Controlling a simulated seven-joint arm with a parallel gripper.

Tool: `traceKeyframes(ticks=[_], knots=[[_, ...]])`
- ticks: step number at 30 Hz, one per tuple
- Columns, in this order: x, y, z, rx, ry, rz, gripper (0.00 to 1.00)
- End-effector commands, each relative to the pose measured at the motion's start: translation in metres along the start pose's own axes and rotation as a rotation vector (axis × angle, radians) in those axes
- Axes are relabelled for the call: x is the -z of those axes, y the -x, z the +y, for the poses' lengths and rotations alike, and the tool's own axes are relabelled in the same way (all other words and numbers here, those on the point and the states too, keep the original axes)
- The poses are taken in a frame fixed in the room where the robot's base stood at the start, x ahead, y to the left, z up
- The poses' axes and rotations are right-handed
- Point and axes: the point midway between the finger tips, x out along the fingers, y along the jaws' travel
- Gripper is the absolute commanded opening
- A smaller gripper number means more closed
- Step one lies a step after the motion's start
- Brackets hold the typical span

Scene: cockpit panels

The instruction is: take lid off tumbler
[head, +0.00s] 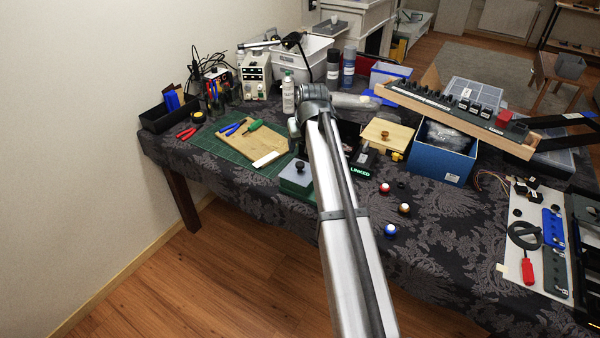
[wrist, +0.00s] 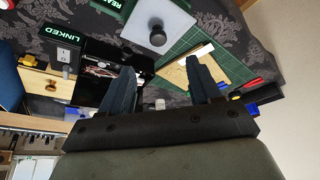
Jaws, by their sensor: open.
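My gripper (wrist: 162,66) is open in the wrist view, with its two dark fingers apart and nothing held between them. A black box labelled LINKED (wrist: 62,50) carries a small switch or knob (wrist: 66,70). A wooden box with a knobbed lid (head: 388,134) stands behind it. I cannot tell which of these is the tumbler. In the head view my arm hides part of this area.
A green mat (head: 228,148) with a wooden board (head: 252,150) and tools lies to the left. A blue box (head: 443,152) and a long raised panel (head: 455,108) are to the right. Several round buttons (head: 404,208) sit near the front. Dark bottles (head: 348,66) stand at the back.

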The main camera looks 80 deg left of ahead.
Motion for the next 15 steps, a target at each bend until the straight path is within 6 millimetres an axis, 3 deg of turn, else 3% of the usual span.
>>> traceKeyframes(ticks=[9, 15], knots=[[0.001, -0.054, 0.000, 0.001, 0.000, -0.002, 0.63], [0.000, -0.065, 0.000, 0.001, 0.000, -0.002, 0.63]])
